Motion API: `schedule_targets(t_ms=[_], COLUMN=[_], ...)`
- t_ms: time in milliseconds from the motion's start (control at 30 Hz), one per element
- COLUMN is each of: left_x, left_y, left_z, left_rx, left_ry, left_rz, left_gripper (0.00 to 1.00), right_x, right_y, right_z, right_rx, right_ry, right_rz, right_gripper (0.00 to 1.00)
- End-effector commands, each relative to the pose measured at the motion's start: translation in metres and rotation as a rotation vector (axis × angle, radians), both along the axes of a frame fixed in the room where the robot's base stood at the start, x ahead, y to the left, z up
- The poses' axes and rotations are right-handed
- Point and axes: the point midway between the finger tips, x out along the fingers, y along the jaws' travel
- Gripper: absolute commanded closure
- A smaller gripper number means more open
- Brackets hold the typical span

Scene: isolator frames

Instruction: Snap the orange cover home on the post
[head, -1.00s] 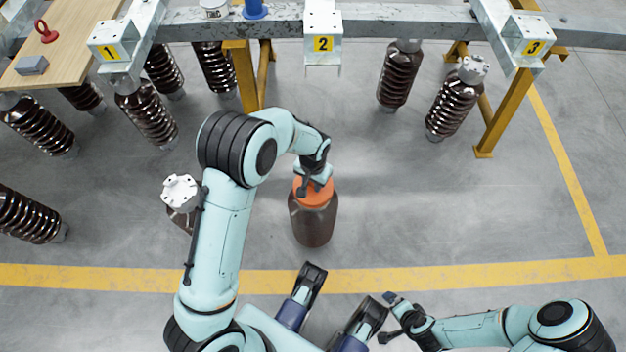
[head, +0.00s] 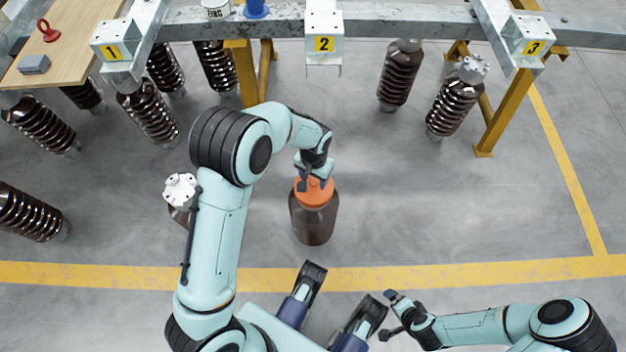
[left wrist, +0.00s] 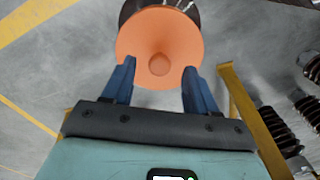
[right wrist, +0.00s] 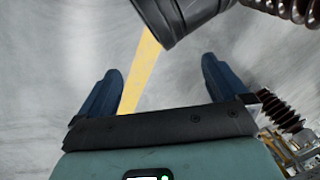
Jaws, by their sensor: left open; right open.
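The orange cover (head: 314,192) sits on top of the dark brown post (head: 314,225), which stands upright on the floor; whether it is fully seated cannot be told. In the left wrist view the cover (left wrist: 158,50) is a round orange disc with a small raised centre, and a dark edge of the post shows behind it. My left gripper (head: 314,180) is over the cover with its fingers apart. In the left wrist view its two blue fingertips (left wrist: 158,68) reach the cover's near edge; contact cannot be told. My right gripper (head: 387,317) is open and empty at lower right, away from the post.
A white-capped insulator (head: 180,190) stands left of the post, partly behind my left arm. Numbered brackets hang from a grey beam (head: 420,22) at the back, with ribbed brown insulators (head: 455,105) below. A yellow line (head: 470,272) crosses the floor. The floor right of the post is clear.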

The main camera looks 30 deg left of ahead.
Motion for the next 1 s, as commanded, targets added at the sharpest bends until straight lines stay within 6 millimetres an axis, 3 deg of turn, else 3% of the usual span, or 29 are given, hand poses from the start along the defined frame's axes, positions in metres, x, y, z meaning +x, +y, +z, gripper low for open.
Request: schedule_targets(t_ms=[33, 100, 400, 600, 1000], left_x=[0.001, 0.001, 0.000, 0.000, 0.000], left_y=[0.000, -0.001, -0.001, -0.001, -0.001], left_z=[0.019, 0.036, 0.090, 0.101, 0.101], left_rx=[-0.001, -0.001, 0.000, 0.000, 0.000], left_ry=[-0.006, -0.006, -0.002, 0.000, 0.000], left_rz=[0.000, 0.000, -0.001, 0.000, 0.000], left_gripper=[0.42, 0.42, 0.42, 0.42, 0.42], right_x=[-0.005, -0.013, -0.039, -0.045, -0.045], right_y=[0.003, 0.007, 0.020, 0.023, 0.023], right_z=[0.009, 0.014, 0.030, 0.033, 0.033], right_rx=[0.007, 0.018, 0.051, 0.058, 0.058], right_ry=[0.012, 0.033, 0.102, 0.116, 0.117], right_rz=[0.006, 0.015, 0.043, 0.048, 0.049], right_gripper=[0.00, 0.00, 0.00, 0.00, 0.00])
